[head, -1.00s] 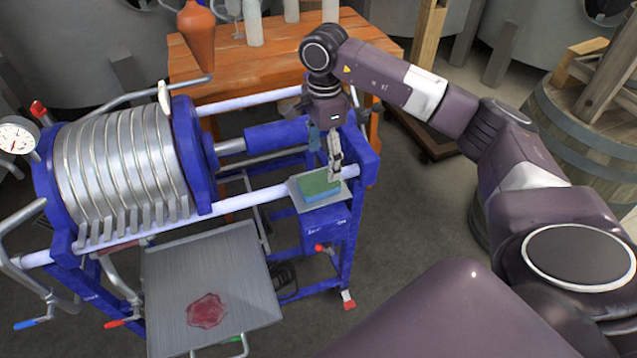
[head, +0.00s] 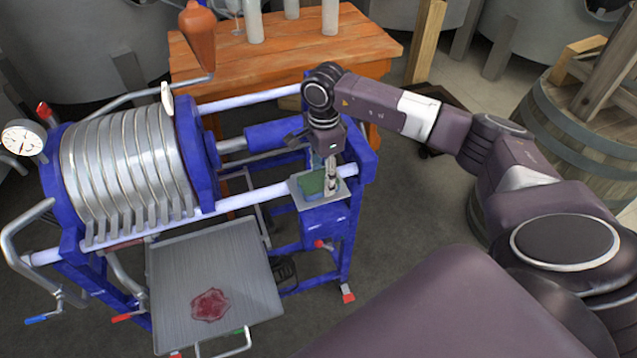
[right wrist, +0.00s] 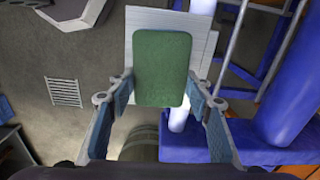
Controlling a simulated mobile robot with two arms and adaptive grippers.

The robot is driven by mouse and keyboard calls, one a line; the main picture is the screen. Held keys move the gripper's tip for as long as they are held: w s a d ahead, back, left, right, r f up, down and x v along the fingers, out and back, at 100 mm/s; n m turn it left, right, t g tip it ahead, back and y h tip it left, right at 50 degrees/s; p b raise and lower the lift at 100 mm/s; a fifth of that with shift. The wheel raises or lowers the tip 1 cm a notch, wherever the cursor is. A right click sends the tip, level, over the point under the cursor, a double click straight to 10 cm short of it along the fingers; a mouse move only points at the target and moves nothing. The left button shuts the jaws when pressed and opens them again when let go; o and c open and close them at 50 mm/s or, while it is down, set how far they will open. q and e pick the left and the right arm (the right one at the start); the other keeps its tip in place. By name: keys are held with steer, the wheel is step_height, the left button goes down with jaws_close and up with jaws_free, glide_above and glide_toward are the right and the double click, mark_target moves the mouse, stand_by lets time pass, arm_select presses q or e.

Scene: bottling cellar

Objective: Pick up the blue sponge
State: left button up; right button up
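The sponge (head: 312,184) has a green top; its blue side is barely seen now. It lies on a small grey metal plate (head: 307,206) at the right end of the blue press. My right gripper (head: 322,180) points down over it. In the right wrist view, the green face of the sponge (right wrist: 162,68) lies between the two blue-padded fingers of my right gripper (right wrist: 163,88), which stand apart with a narrow gap on each side. My left gripper is not in view.
The blue press (head: 130,170) with metal rings and rails fills the left. A metal tray (head: 180,295) with a red stain is below it. A wooden table (head: 290,50) with bottles stands behind. A barrel (head: 580,130) is at the right.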

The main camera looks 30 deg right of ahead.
steer(key=shift+r, duration=0.1)
stand_by(0.3)
steer(key=shift+w+r+b, duration=0.1)
steer(key=shift+r+b, duration=0.2)
steer(key=shift+r, duration=0.35)
step_height(320, 180, up, 13)
steer(key=b, duration=0.4)
step_height(320, 180, up, 6)
steer(key=f+p, duration=0.1)
steer(key=p, duration=0.1)
glide_above(322, 178)
steer(key=shift+r, duration=0.25)
